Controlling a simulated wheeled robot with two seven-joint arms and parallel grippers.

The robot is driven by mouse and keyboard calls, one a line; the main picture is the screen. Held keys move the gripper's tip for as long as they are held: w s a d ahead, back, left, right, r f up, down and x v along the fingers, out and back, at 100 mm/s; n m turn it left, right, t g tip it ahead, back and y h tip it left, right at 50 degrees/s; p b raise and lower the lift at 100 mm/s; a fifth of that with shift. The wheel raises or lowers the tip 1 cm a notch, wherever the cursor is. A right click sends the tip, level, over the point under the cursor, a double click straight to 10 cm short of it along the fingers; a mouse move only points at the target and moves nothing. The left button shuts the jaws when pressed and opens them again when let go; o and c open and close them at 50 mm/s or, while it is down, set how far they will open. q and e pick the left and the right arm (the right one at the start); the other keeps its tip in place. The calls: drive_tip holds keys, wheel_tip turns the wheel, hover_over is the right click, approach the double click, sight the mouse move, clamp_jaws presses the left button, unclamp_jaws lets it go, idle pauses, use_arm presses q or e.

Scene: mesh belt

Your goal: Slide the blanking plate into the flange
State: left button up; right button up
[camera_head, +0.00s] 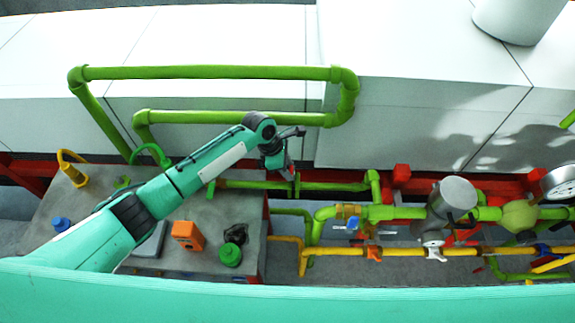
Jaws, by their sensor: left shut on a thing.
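My left arm comes in from the lower left and crosses above the grey worktable. My left gripper (290,171) hangs at the arm's end, beside a thin green pipe run (330,187). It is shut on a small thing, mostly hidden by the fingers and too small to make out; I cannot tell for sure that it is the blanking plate. A dark upright joint (297,186), which looks like the flange, breaks the green pipe just below the gripper. I cannot tell whether the held thing touches it. My right gripper is not in view.
The worktable (205,215) holds an orange box (187,235), a green round part (229,255), a blue part (61,224) and a yellow part (75,175). Thick green pipes (210,72) rise behind. Valves, yellow pipes (400,251) and a gauge (560,183) crowd the right.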

use_arm(q)
drive_tip(key=shift+f, duration=1.05)
drive_tip(key=o, duration=1.2)
drive_tip(key=shift+c, duration=0.2)
drive_tip(key=b+v, duration=0.4)
drive_tip(key=v, duration=1)
drive_tip(key=shift+b, duration=0.3)
drive_tip(key=shift+f, duration=0.2)
